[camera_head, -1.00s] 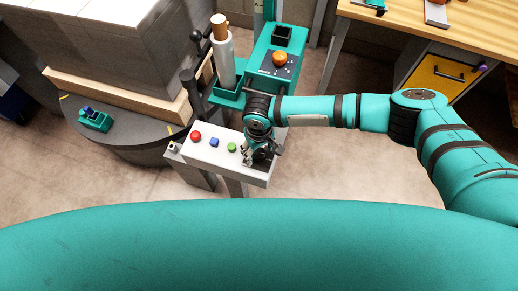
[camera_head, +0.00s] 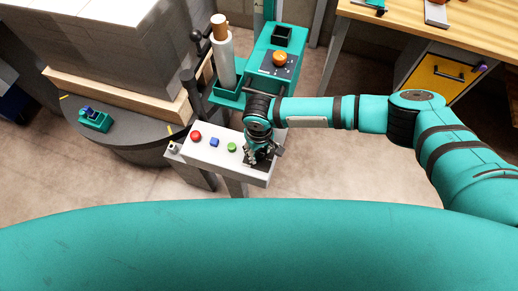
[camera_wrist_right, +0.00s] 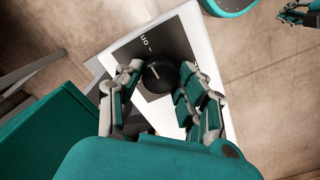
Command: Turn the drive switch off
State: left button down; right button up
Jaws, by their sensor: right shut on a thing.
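The drive switch (camera_wrist_right: 158,76) is a round black knob with a pale pointer line, on a dark plate (camera_wrist_right: 165,40) of the white control panel (camera_head: 195,152). Pale lettering that looks like an upside-down "On" shows on the plate. My right gripper (camera_wrist_right: 160,88) is shut on the knob, with fingers on both sides of it. In the head view, my right gripper (camera_head: 261,158) points down at the panel's right end and hides the knob. At the top right of the right wrist view, what looks like my left gripper (camera_wrist_right: 298,14) is partly cut off; its jaws are unclear.
A red button (camera_head: 196,135), a blue button (camera_head: 214,142) and a green button (camera_head: 231,147) sit left of my right gripper. Behind it stands a teal post with an orange knob (camera_head: 280,58). A stack of grey reams (camera_head: 90,45) fills the upper left.

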jog(key=shift+n, duration=0.3)
jog(key=n+p, duration=0.1)
jog(key=n, duration=0.2)
jog(key=shift+r, duration=0.1)
jog(key=n+p, duration=0.1)
jog(key=n, duration=0.3)
jog(key=n+p, duration=0.1)
jog(key=n, duration=0.9)
dwell(0.3)
jog(key=o, duration=1.1)
jog(key=shift+o, duration=0.2)
